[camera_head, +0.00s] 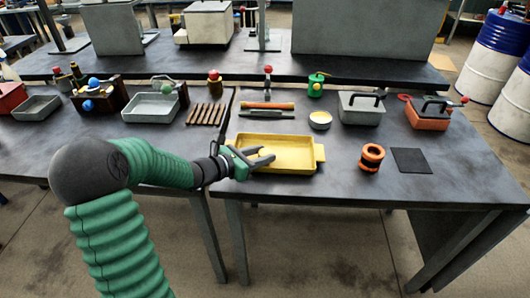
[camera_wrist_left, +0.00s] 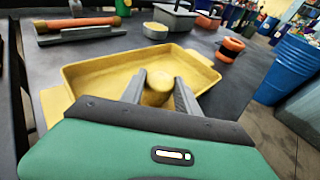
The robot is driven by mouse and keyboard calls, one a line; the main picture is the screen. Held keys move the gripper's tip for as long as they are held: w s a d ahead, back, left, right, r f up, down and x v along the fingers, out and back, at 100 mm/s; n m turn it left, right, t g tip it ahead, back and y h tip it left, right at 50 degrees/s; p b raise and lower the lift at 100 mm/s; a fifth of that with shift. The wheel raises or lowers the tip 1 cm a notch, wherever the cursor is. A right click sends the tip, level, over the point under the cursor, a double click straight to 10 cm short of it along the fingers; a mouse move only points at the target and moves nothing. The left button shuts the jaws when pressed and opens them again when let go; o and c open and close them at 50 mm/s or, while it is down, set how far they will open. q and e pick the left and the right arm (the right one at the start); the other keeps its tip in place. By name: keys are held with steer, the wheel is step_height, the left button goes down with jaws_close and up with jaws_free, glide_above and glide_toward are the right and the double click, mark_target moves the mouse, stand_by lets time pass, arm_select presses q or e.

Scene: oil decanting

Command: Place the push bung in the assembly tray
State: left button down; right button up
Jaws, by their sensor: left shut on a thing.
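The yellow assembly tray (camera_head: 300,166) lies near the front edge of the right-hand table. It also shows in the left wrist view (camera_wrist_left: 88,73). My left gripper (camera_head: 266,156) reaches in over the left part of the tray from the left. Its fingers are shut on a small round yellow-brown piece, seemingly the push bung (camera_wrist_left: 157,88), in the left wrist view. I cannot tell whether the piece touches the tray floor. In the head view the bung blends with the tray and is not clear. My right gripper is not in view.
Behind the tray lie an orange rod (camera_head: 266,105) and a grey bar (camera_head: 266,115). A round tin (camera_head: 320,120) stands behind right. Orange rings (camera_head: 371,158) and a black mat (camera_head: 411,161) lie to the right. Wooden strips (camera_head: 206,114) lie at left. The table's front edge is close.

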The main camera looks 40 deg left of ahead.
arm_select(q)
steer(key=shift+a+f, duration=0.25)
steer(key=shift+a, duration=0.1)
steer(key=c, duration=1.1)
jaws_free()
steer(key=shift+w+a+f, duration=0.1)
steer(key=shift+a, duration=0.15)
steer(key=shift+c, duration=0.2)
steer(key=shift+o, duration=1.2)
steer(key=shift+w+a+f, duration=0.1)
steer(key=shift+a+f, duration=0.05)
steer(key=shift+d+r, duration=0.3)
steer(key=shift+d, duration=0.25)
steer(key=shift+r, duration=0.2)
steer(key=p+v, duration=0.1)
steer(key=v, duration=1.1)
steer(key=shift+a+f, duration=0.2)
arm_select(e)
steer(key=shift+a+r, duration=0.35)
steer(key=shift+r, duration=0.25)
arm_select(q)
steer(key=shift+a, duration=0.15)
